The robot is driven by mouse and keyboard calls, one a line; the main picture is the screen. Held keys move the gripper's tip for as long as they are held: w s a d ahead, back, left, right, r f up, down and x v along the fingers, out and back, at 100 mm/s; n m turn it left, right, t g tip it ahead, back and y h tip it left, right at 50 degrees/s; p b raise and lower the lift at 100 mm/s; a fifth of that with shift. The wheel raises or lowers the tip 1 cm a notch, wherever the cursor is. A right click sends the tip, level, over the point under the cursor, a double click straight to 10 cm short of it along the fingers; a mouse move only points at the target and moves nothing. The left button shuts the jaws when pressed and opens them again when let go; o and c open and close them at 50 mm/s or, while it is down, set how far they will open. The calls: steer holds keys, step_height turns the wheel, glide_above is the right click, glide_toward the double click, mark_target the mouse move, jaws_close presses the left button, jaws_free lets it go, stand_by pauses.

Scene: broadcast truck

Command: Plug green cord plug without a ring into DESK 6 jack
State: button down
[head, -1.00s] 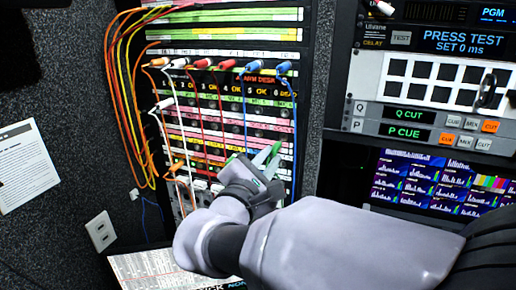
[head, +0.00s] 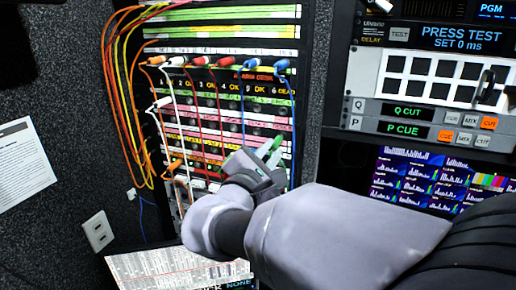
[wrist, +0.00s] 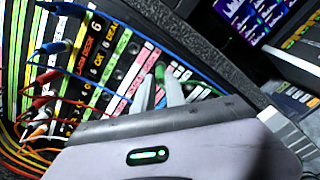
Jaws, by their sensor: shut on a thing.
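My gripper (head: 262,153) is shut on a green plug (head: 275,145), in front of the lower right of the patch bay. In the wrist view, my gripper (wrist: 157,92) has a small green part of the plug (wrist: 187,74) showing by its fingertips. The fingers hide most of the plug, and I cannot tell whether it has a ring. Column 6 of the desk strip, marked "6 DEAD" (head: 283,90), is at the patch bay's right side, above my gripper. Its label (wrist: 120,40) also shows in the wrist view. I cannot clearly make out its jack opening.
Blue plugs (head: 281,65), red, white and orange plugs fill a row above the desk strip. Their cords hang down the panel, a blue cord (head: 294,130) along the right edge. Monitors and button panels (head: 440,75) stand right.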

steer(key=shift+w+d, duration=0.2)
steer(key=shift+w, duration=0.3)
steer(key=shift+w+d, duration=0.1)
steer(key=shift+w, duration=0.2)
steer(key=c, duration=1.3)
jaws_free()
steer(key=v, duration=1.7)
steer(key=shift+s, duration=0.3)
steer(key=shift+r, duration=0.1)
